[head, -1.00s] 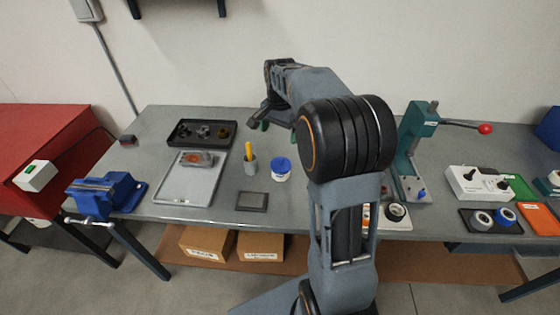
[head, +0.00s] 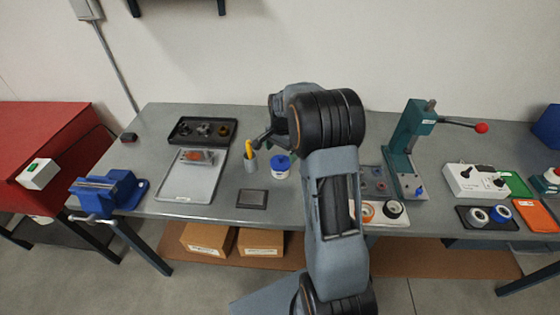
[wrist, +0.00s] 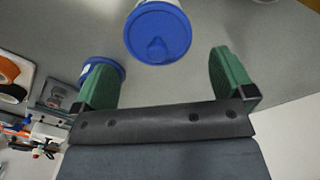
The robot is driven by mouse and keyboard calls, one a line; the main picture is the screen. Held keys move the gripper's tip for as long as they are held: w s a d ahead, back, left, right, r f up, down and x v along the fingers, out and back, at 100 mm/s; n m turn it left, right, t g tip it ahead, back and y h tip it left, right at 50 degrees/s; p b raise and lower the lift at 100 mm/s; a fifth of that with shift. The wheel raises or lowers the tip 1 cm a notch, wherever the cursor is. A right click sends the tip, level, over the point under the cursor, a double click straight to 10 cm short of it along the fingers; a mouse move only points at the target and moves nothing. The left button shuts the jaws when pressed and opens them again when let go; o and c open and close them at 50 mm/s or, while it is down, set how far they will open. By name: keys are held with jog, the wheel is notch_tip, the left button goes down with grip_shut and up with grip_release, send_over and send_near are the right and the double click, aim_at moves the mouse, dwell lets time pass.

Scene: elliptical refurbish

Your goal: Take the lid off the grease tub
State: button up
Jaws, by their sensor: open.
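A white tub with a blue lid (head: 281,165) stands upright on the grey bench in the head view. In the wrist view, a blue lid with a small round knob (wrist: 160,38) shows at the top centre, on a white tub. My gripper (wrist: 160,66) is open and empty, with its green fingers apart and the lid beyond them, between their lines. A second white thing with a blue top (wrist: 108,66) is partly hidden behind the left finger; I cannot tell which of the two is the tub in the head view. My arm hides my fingertips there.
A cup with a yellow tool (head: 250,162) and a dark flat pad (head: 252,199) are close to the tub. A grey tray (head: 172,188), black parts tray (head: 183,140) and blue vise (head: 112,190) are left. A green press (head: 405,150) stands right.

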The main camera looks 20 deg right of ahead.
aim_at(282, 157)
jog(key=shift+f+p, duration=0.3)
jog(key=shift+f, duration=1.5)
jog(key=c, duration=0.7)
jog(key=shift+r, duration=0.15)
